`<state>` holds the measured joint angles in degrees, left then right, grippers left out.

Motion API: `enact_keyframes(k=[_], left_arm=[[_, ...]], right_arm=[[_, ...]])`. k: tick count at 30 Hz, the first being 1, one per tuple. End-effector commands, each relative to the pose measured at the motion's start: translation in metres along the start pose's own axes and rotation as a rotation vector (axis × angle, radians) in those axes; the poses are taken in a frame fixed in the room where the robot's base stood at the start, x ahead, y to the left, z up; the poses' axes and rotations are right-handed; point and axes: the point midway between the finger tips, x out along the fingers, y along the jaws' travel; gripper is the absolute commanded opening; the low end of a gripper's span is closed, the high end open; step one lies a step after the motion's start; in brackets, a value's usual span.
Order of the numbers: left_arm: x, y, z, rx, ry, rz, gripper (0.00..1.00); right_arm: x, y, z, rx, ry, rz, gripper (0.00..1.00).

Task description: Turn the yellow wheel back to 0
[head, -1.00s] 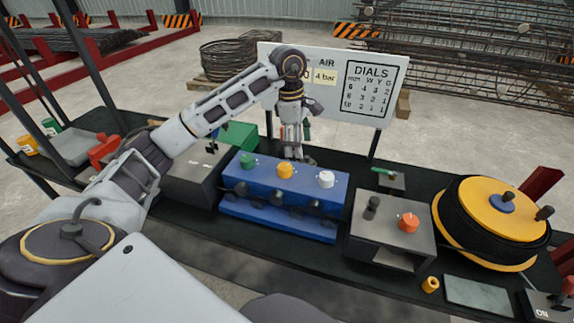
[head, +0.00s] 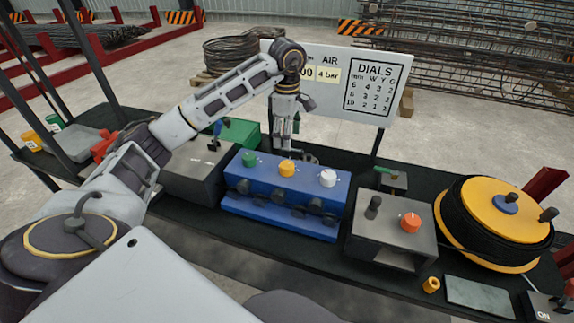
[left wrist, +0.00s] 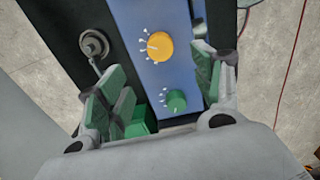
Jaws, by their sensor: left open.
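The yellow wheel (head: 286,169) is the middle of three knobs on top of the blue box (head: 307,176). The green wheel (head: 249,159) is to its left and the white wheel (head: 328,178) to its right. In the left wrist view the yellow wheel (left wrist: 161,46) has white tick marks around its left side and a pale mark on its left part. My left gripper (head: 284,146) points down just behind the box. In its wrist view its green-padded fingers (left wrist: 162,92) are spread and empty, with the green wheel (left wrist: 177,99) between them and the yellow wheel beyond. My right gripper is out of view.
A sign (head: 350,102) with a DIALS table stands behind the black bench. A grey box (head: 395,222) with an orange knob (head: 410,222) and a yellow reel (head: 510,214) are to the right. Another grey box (head: 192,172) stands left of the blue box.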

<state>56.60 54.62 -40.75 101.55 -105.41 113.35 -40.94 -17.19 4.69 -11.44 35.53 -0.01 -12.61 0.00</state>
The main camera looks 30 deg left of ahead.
Motion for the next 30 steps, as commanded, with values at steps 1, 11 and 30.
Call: enact_keyframes(k=[1,11,30], left_arm=[[0.004,0.0,0.0,0.0,0.001,-0.001,0.67],[0.037,-0.001,0.0,0.001,0.001,-0.001,0.67],[0.107,-0.001,0.0,0.0,0.001,-0.002,0.67]], right_arm=[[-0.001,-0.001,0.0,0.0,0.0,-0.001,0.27],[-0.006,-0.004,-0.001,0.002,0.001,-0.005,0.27],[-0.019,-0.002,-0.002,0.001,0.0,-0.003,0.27]])
